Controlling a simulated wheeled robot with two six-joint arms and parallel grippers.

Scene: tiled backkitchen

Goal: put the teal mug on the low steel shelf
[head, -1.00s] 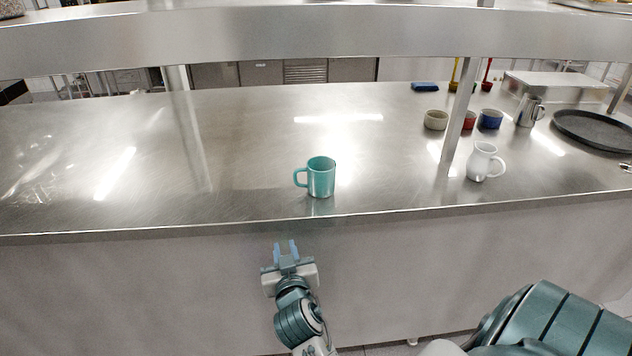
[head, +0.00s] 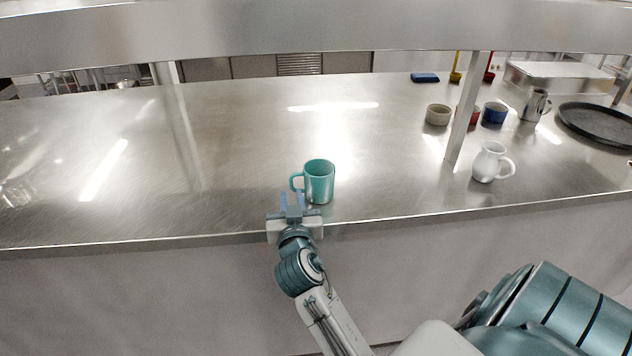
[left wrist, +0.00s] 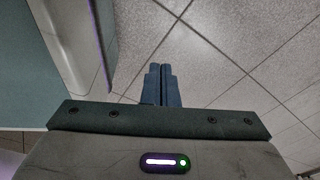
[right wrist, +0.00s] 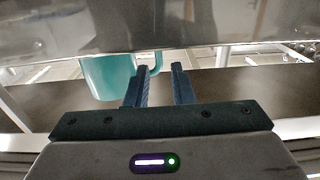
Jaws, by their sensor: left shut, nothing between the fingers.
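The teal mug (head: 320,182) stands upright on the steel counter near its front edge, handle to the left. My right gripper (head: 291,201) is open at the counter's front edge, just in front of the mug's handle side. In the right wrist view the mug (right wrist: 106,76) appears upside down, and its handle lies in line with the gap between the open fingers (right wrist: 160,68); I cannot tell whether they touch. My left gripper (left wrist: 161,70) is shut and empty above the floor tiles, outside the head view. A steel shelf (head: 300,28) spans the top of the head view.
A shelf post (head: 462,120) rises right of the mug. The counter left of the mug (head: 140,170) is clear.

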